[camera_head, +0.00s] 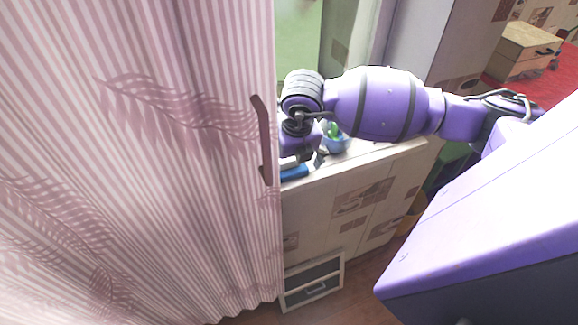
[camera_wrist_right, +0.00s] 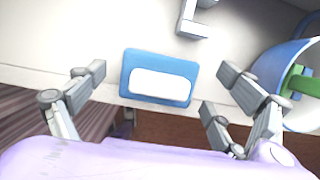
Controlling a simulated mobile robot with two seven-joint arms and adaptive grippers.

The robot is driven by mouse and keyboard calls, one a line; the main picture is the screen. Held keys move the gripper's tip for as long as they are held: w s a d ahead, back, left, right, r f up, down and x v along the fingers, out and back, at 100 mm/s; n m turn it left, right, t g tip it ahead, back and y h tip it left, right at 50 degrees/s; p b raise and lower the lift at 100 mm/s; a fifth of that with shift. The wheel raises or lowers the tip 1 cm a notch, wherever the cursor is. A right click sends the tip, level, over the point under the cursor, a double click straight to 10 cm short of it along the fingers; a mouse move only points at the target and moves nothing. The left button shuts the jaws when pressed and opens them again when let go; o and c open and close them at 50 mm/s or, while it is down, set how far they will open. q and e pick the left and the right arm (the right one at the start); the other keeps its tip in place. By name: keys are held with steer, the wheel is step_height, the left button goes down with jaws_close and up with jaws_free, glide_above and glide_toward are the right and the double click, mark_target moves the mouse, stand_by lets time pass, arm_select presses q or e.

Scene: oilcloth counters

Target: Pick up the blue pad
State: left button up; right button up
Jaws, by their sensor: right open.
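The blue pad (camera_wrist_right: 160,56) lies flat on the pale counter in the right wrist view, near the counter's edge. It is a rounded blue rectangle with a white panel on top. In the head view part of it shows as a blue strip (camera_head: 294,172) beside the curtain, below my right gripper (camera_head: 305,148). In the wrist view my right gripper (camera_wrist_right: 156,84) is open and empty, its fingers spread on both sides of the pad. I cannot tell the exact height between them. My left gripper is not in view.
A pink striped curtain (camera_head: 130,150) fills the left and hides part of the counter (camera_head: 375,155). A blue-and-white bowl (camera_wrist_right: 262,68) with something green stands right of the pad. A white bracket-like object (camera_wrist_right: 192,22) is behind the pad. A wooden box (camera_head: 522,50) sits at far right.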

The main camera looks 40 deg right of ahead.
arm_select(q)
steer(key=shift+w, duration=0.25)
arm_select(e)
steer(key=shift+c, duration=0.5)
steer(key=c, duration=1)
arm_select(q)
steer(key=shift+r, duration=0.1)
arm_select(e)
steer(key=shift+c, duration=0.2)
steer(key=shift+r, duration=0.15)
